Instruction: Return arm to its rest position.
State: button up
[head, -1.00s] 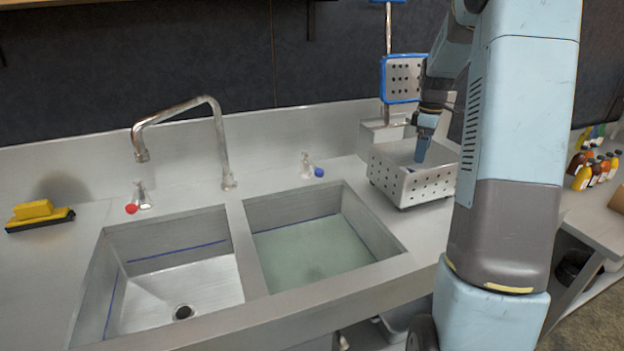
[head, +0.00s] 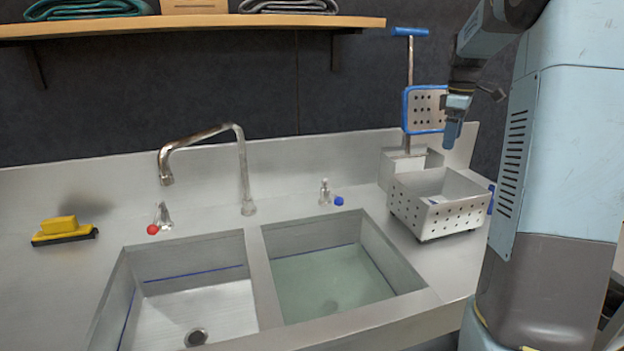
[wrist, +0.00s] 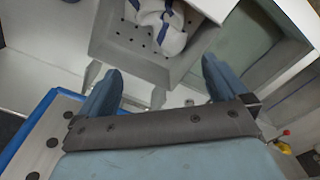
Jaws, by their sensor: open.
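My gripper (head: 452,135) is raised above the perforated metal basket (head: 405,212) on the right of the counter in the head view. In the wrist view my gripper (wrist: 160,88) has its two blue fingers spread apart with nothing between them. The basket (wrist: 110,45) shows there beyond the fingertips, with a white, crumpled-looking item (wrist: 163,28) inside it. My gripper is clear of the basket, not touching it.
A blue-rimmed perforated paddle (head: 426,110) stands upright close behind my gripper. A left basin (head: 190,300) and a water-filled right basin (head: 335,280) lie left of the basket. A faucet (head: 243,165) stands behind them; a shelf (head: 190,24) is above.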

jog(key=s+a+r+m+t, duration=0.1)
jog(key=s+a+r+m, duration=0.1)
jog(key=s+a, duration=0.55)
jog(key=s+a+r+m+t, duration=0.2)
jog(key=s+a+r+m, duration=0.1)
jog(key=s+a, duration=0.4)
jog(key=s+a+f+m+t, duration=0.1)
jog(key=s+a+f+m, duration=0.1)
jog(key=s, duration=0.6)
jog(key=s+a+f+m+t, duration=0.1)
jog(key=s+a+f+m, duration=0.2)
jog(key=s, duration=0.6)
jog(key=shift+a+f, duration=0.5)
jog(key=shift+a, duration=0.25)
